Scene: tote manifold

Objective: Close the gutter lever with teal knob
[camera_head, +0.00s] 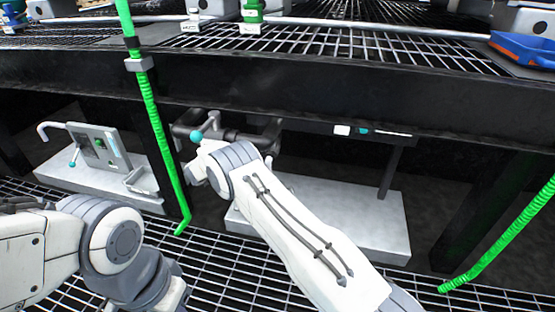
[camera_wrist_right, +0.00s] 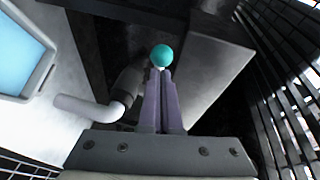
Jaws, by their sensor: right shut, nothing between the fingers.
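The teal knob (camera_head: 196,136) shows in the head view beside a dark pipe assembly (camera_head: 232,135) under the black beam. In the right wrist view the teal knob (camera_wrist_right: 162,56) sits right at the fingertips of my right gripper (camera_wrist_right: 161,72). Those fingers are shut together, with the knob just beyond their tips; I cannot tell whether they touch it. The lever's arm is hidden behind the fingers. In the head view my right wrist covers the gripper. My left arm is at the lower left, and its gripper is out of view.
A second, smaller teal knob (camera_head: 72,165) is on a grey panel unit (camera_head: 98,150) at the left. Green hoses (camera_head: 160,130) hang at left and right. A black beam (camera_head: 300,95) runs above my right arm. A pale block (camera_head: 345,215) lies behind it, over grating.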

